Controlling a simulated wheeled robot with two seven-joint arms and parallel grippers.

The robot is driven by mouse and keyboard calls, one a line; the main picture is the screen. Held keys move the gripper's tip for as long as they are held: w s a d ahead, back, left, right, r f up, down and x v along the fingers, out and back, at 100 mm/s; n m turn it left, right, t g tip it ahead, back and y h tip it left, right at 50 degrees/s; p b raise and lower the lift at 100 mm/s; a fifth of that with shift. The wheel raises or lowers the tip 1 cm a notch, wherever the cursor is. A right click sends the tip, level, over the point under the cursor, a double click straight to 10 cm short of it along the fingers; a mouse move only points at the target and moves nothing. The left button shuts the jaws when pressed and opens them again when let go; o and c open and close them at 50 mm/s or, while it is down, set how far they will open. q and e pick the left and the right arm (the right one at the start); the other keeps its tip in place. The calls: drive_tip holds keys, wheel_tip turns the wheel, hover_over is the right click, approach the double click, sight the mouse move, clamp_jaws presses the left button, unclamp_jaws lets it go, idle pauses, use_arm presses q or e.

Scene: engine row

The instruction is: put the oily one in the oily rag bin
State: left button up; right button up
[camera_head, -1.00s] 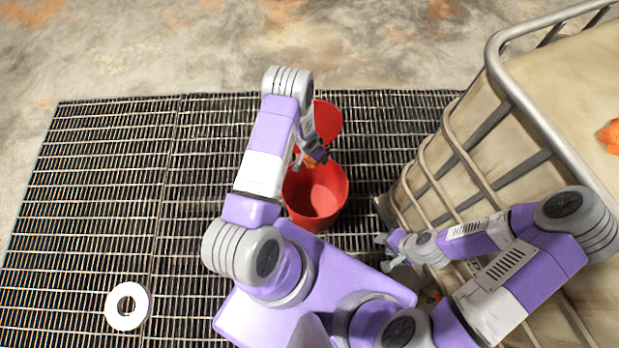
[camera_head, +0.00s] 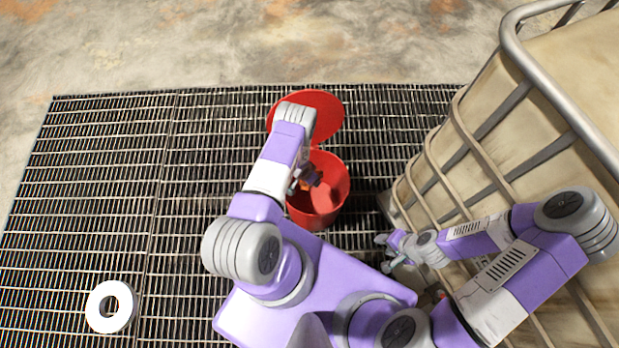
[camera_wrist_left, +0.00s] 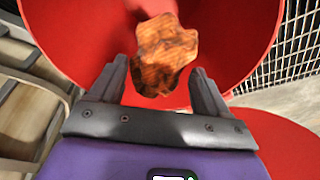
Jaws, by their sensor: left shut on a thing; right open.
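The red oily rag bin (camera_head: 332,208) stands on the grating with its round red lid (camera_head: 325,112) tipped open at the back. My left gripper (camera_head: 307,180) is over the bin's mouth, pointing down into it. It is shut on a crumpled orange-brown rag with dark stains (camera_wrist_left: 165,58), which shows between the fingers in the left wrist view, with the bin's red inside (camera_wrist_left: 85,40) around it. In the head view my arm mostly hides the rag. My right gripper (camera_head: 385,250) is open and empty, beside the caged tank.
A large beige tank in a metal cage (camera_head: 480,130) fills the right side, close to my right arm. A white ring (camera_head: 111,307) lies on the grating (camera_head: 110,190) at the lower left. The grating left of the bin is otherwise clear.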

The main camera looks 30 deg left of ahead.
use_arm(q)
drive_tip(key=shift+f+b, duration=0.35)
drive_tip(key=shift+f, duration=0.55)
use_arm(e)
drive_tip(key=shift+f, duration=0.65)
use_arm(q)
drive_tip(key=shift+r, duration=0.1)
drive_tip(key=o, duration=1)
drive_tip(key=p+v, duration=0.2)
drive_tip(key=v, duration=0.4)
drive_tip(key=shift+w+r+p, duration=0.1)
drive_tip(key=shift+r+p, duration=0.1)
drive_tip(key=shift+p, duration=0.15)
drive_tip(key=shift+s+r, duration=0.25)
drive_tip(key=shift+r, duration=0.3)
use_arm(e)
drive_tip(key=shift+r, duration=1.5)
